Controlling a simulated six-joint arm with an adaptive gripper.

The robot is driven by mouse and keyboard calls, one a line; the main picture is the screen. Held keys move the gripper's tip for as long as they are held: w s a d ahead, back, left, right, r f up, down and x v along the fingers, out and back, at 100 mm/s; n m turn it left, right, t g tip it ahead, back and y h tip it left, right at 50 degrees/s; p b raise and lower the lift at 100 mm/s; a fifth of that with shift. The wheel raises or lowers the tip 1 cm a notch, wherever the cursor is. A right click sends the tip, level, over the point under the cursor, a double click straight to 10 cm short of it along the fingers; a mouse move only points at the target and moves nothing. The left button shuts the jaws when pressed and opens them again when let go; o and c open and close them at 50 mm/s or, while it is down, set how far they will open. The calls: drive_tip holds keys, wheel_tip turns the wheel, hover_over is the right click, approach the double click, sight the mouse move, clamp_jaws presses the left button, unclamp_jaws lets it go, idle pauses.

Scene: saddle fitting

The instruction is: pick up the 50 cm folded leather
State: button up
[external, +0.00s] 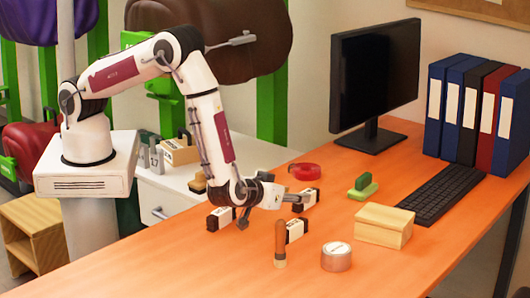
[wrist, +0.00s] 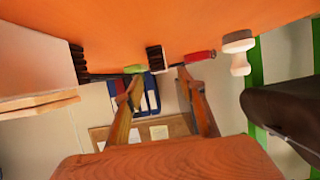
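Several small dark pieces with white labels lie on the orange desk; the labels are too small to read, so I cannot tell which is the 50 cm folded leather. One piece (external: 221,217) is left of my gripper (external: 270,203), another (external: 309,198) is to its right, and a third (external: 296,230) is nearer the front. In the wrist view my gripper (wrist: 159,76) has its two fingers spread with nothing between them. A dark and white piece (wrist: 155,58) shows beyond and between the fingertips. My gripper is low over the desk.
A wooden-handled tool (external: 280,243) stands near the front piece, beside a tape roll (external: 336,257). The monitor (external: 374,75), keyboard (external: 442,193) and binders (external: 475,115) are behind.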

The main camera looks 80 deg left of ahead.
sight(308, 192)
drive_tip(key=shift+x, duration=1.3)
drive_tip(key=shift+w, duration=0.1)
drive_tip(key=shift+r+x, duration=0.2)
drive_tip(key=shift+x, duration=0.85)
drive_tip(key=shift+r+x, duration=0.2)
drive_tip(key=shift+x, duration=0.8)
drive_tip(key=shift+w+a+f, duration=0.2)
drive_tip(key=shift+w+a, duration=0.2)
drive_tip(key=shift+a, duration=0.1)
clamp_jaws()
